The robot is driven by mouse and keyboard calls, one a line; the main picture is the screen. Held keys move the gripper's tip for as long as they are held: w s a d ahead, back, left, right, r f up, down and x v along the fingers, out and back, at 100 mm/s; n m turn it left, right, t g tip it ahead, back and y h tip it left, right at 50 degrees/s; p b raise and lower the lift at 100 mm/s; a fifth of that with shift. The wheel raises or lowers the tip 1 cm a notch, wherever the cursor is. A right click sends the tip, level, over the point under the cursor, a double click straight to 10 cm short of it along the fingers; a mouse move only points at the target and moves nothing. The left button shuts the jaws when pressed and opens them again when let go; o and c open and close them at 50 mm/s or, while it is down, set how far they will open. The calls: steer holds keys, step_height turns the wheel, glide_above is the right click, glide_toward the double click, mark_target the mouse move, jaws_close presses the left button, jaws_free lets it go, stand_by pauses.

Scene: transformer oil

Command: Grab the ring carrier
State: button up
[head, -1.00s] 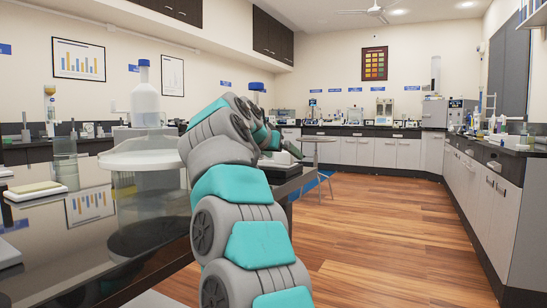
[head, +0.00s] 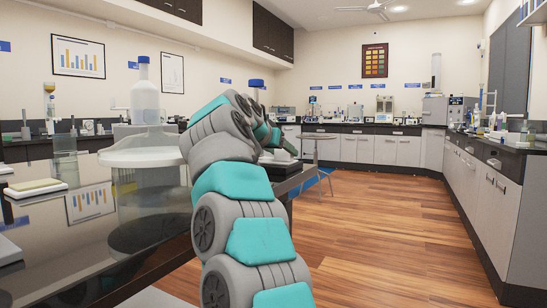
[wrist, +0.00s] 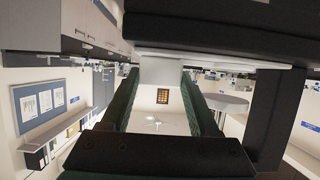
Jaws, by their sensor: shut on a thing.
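My gripper (wrist: 160,78) shows in the wrist view, which is upside down. Its two dark green fingers stand either side of a pale grey block, which I take to be part of the ring carrier (wrist: 160,71). The fingers are shut on it. In the head view, my gripper (head: 284,147) is at the far right corner of the dark table, mostly hidden by my arm. A small pale piece shows under it there. The carrier's full shape and its contact with the table are hard to make out.
The dark glossy table (head: 110,255) carries a large clear vessel with a white lid (head: 140,157) left of my arm. A pale block (head: 36,188) lies at the left. A round stool (head: 318,139) stands beyond the corner. Wood floor (head: 390,220) is open to the right.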

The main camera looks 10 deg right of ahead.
jaws_close()
steer(key=shift+r, duration=0.1)
